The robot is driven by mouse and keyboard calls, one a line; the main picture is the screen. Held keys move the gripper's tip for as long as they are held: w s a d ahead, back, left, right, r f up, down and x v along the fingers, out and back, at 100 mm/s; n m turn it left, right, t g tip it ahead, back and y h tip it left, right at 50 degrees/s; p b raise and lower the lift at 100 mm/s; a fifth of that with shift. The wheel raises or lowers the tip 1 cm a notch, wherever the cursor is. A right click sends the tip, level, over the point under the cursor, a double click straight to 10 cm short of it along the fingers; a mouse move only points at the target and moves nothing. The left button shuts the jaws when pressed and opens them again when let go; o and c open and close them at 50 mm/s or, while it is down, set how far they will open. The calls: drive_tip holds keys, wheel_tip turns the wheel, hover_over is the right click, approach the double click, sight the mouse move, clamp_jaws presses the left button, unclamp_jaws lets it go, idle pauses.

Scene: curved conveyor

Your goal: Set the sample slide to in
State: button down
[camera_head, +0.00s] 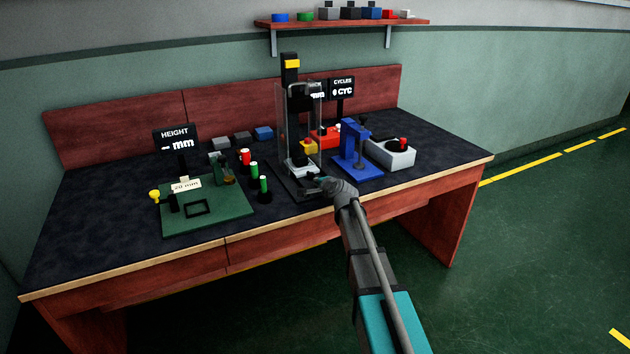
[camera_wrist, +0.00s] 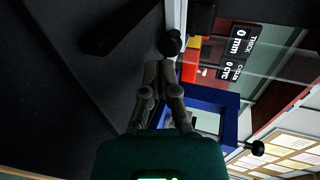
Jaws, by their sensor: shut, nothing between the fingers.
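The tall press with clear guard panels (camera_head: 290,110) stands on the bench, with a light grey slide plate (camera_head: 300,168) low at its front. I take this plate for the sample slide; how far in it sits is hard to tell. A round black knob (camera_wrist: 170,43) shows just beyond my fingertips in the wrist view. My gripper (camera_head: 314,184) is at the front foot of the press, low over the bench. Its fingers (camera_wrist: 161,64) are closed together and empty, close to the knob. Whether they touch it is unclear.
A blue fixture (camera_head: 356,150) stands close to the right of my gripper; it also shows in the wrist view (camera_wrist: 222,104). A grey box with a red knob (camera_head: 390,153) is farther right. A green board (camera_head: 225,213) and several small cylinders are left.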

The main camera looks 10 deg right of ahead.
drive_tip(key=p+v, duration=0.3)
drive_tip(key=v, duration=0.7)
drive_tip(key=shift+s, duration=0.35)
drive_tip(key=shift+d, duration=0.1)
drive_tip(key=s+a+f+n+g, duration=0.3)
drive_tip(key=s+f+n+g, duration=0.5)
drive_tip(key=s, duration=0.5)
drive_tip(key=s+d+f+n+g+h, duration=0.2)
drive_tip(key=s+n+g, duration=0.1)
drive_tip(key=s, duration=0.5)
drive_tip(key=s+d+f+n+g+h, duration=0.1)
drive_tip(key=s+f+n+g+h, duration=0.1)
drive_tip(key=s+n, duration=0.35)
wheel_tip(320, 180, up, 22)
drive_tip(key=s+m+p, duration=0.1)
drive_tip(key=s+p, duration=0.1)
drive_tip(key=p, duration=2.1)
drive_tip(key=shift+d+r+m, duration=0.15)
drive_tip(key=shift+m, duration=0.2)
